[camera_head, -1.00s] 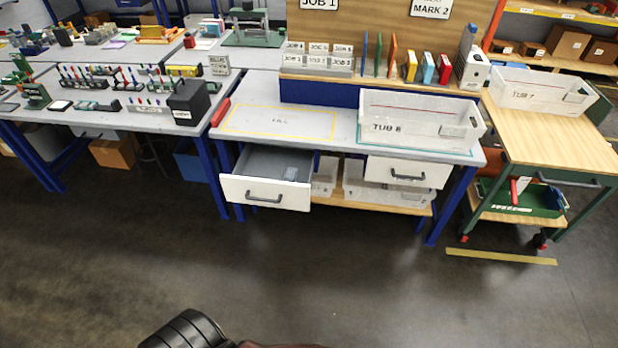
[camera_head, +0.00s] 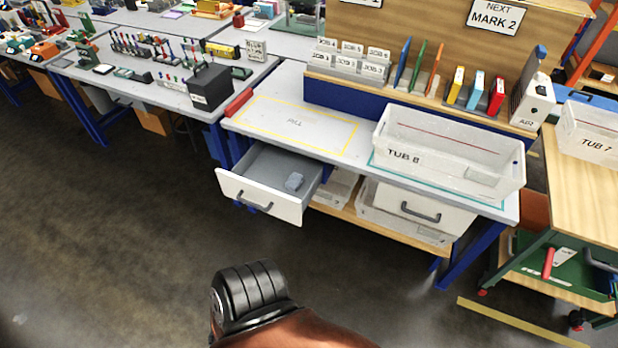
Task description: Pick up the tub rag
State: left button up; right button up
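The clear tub marked TUB 8 (camera_head: 392,154) stands on the right part of the bench top. A black ribbed part of my own body shows at the bottom centre, well short of the bench. Neither of my grippers is in view.
The bench top (camera_head: 355,170) is bare inside the yellow outline. The right drawer (camera_head: 425,207) looks shut. Clear tubs (camera_head: 405,232) sit on the low shelf. A wooden-topped cart (camera_head: 575,195) stands at right. The floor (camera_head: 130,240) in front is clear.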

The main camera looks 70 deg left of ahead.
aim_at(295, 180)
jog(key=u, duration=0.35)
jog(key=i, duration=0.8)
jog(key=u, duration=0.6)
